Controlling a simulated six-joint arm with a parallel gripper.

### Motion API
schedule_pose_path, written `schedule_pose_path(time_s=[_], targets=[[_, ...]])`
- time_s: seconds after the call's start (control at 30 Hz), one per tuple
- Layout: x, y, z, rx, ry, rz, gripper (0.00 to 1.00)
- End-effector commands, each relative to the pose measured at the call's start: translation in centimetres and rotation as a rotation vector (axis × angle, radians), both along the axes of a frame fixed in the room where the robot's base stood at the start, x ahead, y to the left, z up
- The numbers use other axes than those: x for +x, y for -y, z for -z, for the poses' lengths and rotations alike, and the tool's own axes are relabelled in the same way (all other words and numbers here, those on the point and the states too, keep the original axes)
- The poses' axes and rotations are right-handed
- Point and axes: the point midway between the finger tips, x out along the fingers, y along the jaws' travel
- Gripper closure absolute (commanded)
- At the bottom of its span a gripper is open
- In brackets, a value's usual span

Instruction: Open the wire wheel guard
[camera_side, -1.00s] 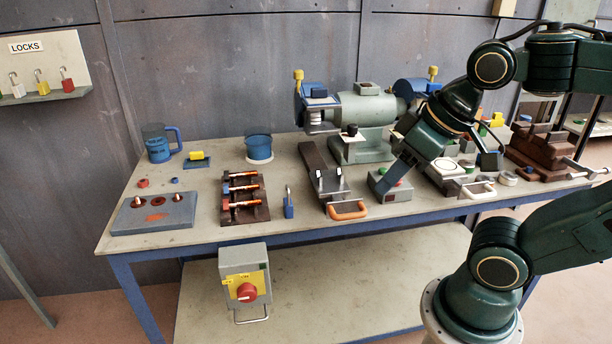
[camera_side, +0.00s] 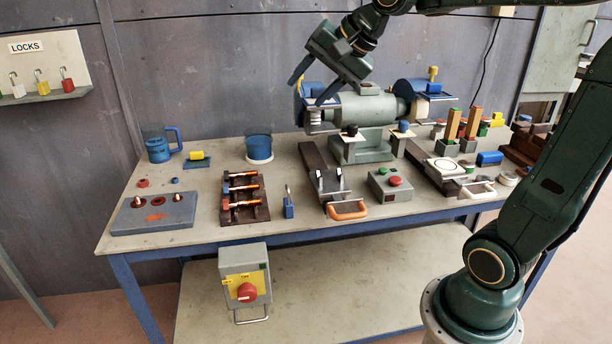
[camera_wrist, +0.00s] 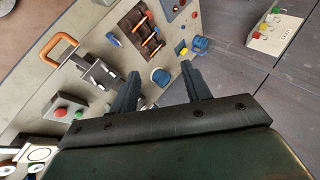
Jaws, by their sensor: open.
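The bench grinder (camera_side: 362,108) stands at the back of the bench, with a blue guard at each end. The left guard (camera_side: 313,89) is partly hidden behind my gripper, as is its yellow knob. The right guard (camera_side: 410,87) has a yellow knob (camera_side: 433,73) standing up and is clear of my arm. I cannot tell for certain which end carries the wire wheel. My gripper (camera_side: 306,93) is open and empty, its fingers pointing down and left at the left guard; contact cannot be told. In the wrist view my gripper (camera_wrist: 160,70) shows nothing between its fingers; the grinder is not visible there.
A control box (camera_side: 390,183) with red and green buttons sits in front of the grinder. A clamp with an orange handle (camera_side: 347,210), a blue cup (camera_side: 259,147) and a blue mug (camera_side: 158,147) stand on the bench. Air left of the grinder is free.

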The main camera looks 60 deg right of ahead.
Motion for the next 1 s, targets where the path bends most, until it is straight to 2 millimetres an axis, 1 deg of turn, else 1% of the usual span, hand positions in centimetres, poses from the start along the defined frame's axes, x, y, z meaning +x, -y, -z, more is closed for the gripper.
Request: schedule_pose_path(time_s=[0.03, 0.2, 0.37, 0.5, 0.57, 0.7, 0.83, 1.0], targets=[[1.3, 1.1, -0.2, 0.051, 0.007, 0.055, 0.52], [4.8, 4.3, -1.1, 0.232, 0.038, 0.227, 0.52], [7.6, 7.9, -1.6, 0.414, 0.066, 0.383, 0.52], [9.7, 11.3, -1.7, 0.579, 0.085, 0.513, 0.52], [10.4, 12.9, -1.7, 0.651, 0.094, 0.566, 0.52], [11.8, 16.7, -1.5, 0.825, 0.107, 0.688, 0.52], [12.5, 20.3, -1.1, 0.990, 0.115, 0.793, 0.52], [12.9, 25.2, -0.4, 1.215, 0.118, 0.921, 0.52]])
